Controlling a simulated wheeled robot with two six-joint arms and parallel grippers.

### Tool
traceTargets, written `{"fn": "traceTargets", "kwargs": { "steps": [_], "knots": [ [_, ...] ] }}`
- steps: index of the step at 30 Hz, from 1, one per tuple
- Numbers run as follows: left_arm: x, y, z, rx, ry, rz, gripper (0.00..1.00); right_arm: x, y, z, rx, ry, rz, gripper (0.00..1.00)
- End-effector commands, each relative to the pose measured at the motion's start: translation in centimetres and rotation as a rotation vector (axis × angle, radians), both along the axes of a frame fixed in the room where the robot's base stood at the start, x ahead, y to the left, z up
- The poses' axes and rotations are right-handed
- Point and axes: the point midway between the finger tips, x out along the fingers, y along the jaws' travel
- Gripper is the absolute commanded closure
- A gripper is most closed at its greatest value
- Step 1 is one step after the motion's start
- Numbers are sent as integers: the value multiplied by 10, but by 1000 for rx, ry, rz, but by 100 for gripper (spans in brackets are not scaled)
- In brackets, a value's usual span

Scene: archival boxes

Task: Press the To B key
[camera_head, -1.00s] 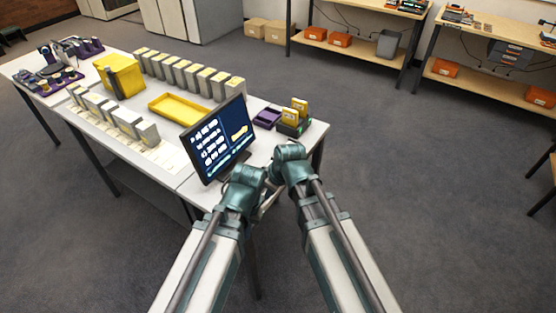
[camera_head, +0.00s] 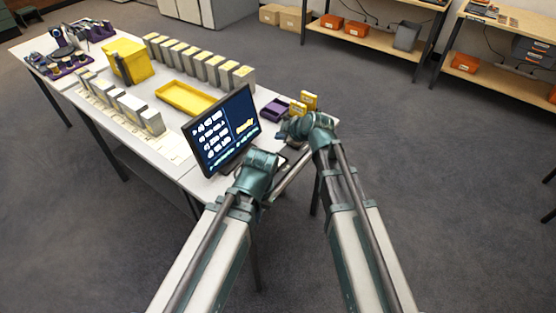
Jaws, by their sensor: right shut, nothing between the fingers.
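I cannot make out a key labelled To B. A dark monitor (camera_head: 222,128) with white symbols and a yellow shape on its screen stands at the table's near right end. Two yellow cases (camera_head: 308,101) stand just behind my right wrist, which hides their base. My right gripper (camera_head: 284,132) is shut and empty, right of the monitor and near the purple tray (camera_head: 275,110); its fingertips are small and partly hidden. My left arm's wrist is in front of the monitor's lower right corner; its jaws are hidden.
The white table (camera_head: 172,160) also carries a yellow tray (camera_head: 187,98), a yellow bin (camera_head: 128,62) and rows of grey boxes (camera_head: 215,66). Shelves with orange boxes (camera_head: 330,21) stand at the back.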

Motion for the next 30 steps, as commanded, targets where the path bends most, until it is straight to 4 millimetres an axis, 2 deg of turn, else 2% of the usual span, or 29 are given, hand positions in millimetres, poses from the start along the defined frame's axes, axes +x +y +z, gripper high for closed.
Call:
{"fn": "traceTargets", "kwargs": {
  "steps": [8, 24, 30],
  "knots": [
    [0, 0, -11, 0, 0, 0, 100, 0, 0, -11, -1, 1, 0, 100],
    [0, 0, -78, 0, 0, 0, 100, 0, 0, -78, 0, 2, -1, 100],
    [0, 0, -89, 0, 0, -1, 100, 0, 0, -89, 0, 2, -1, 100]
  ]
}}
